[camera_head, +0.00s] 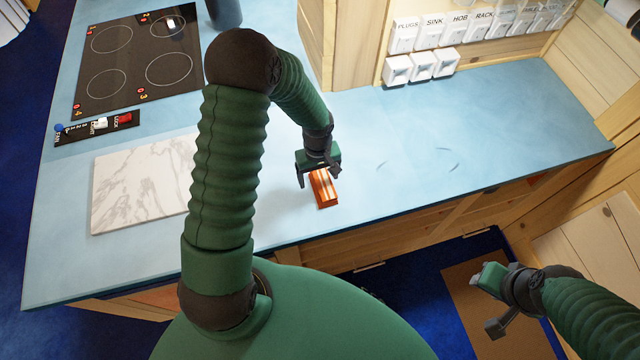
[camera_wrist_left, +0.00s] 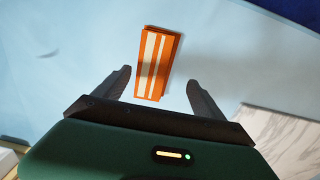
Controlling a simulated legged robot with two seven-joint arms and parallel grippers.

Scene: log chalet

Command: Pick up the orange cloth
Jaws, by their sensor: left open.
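The orange cloth (camera_head: 324,190) is a small folded rectangle with pale stripes, lying on the blue worktop near its front edge. My left gripper (camera_head: 319,175) is just over the cloth, open. In the left wrist view the cloth (camera_wrist_left: 158,62) lies ahead of and between the two dark fingers of my left gripper (camera_wrist_left: 160,88), with blue worktop showing on both sides, so they are not closed on it. My right gripper (camera_head: 487,303) is at the lower right, away from the worktop over the floor, its jaws apart and empty.
A marble board (camera_head: 140,185) lies left of my left arm on the blue worktop (camera_head: 430,120). A black hob (camera_head: 140,58) is behind it. Labelled switches (camera_head: 440,38) line the back wall. The worktop right of the cloth is mostly clear.

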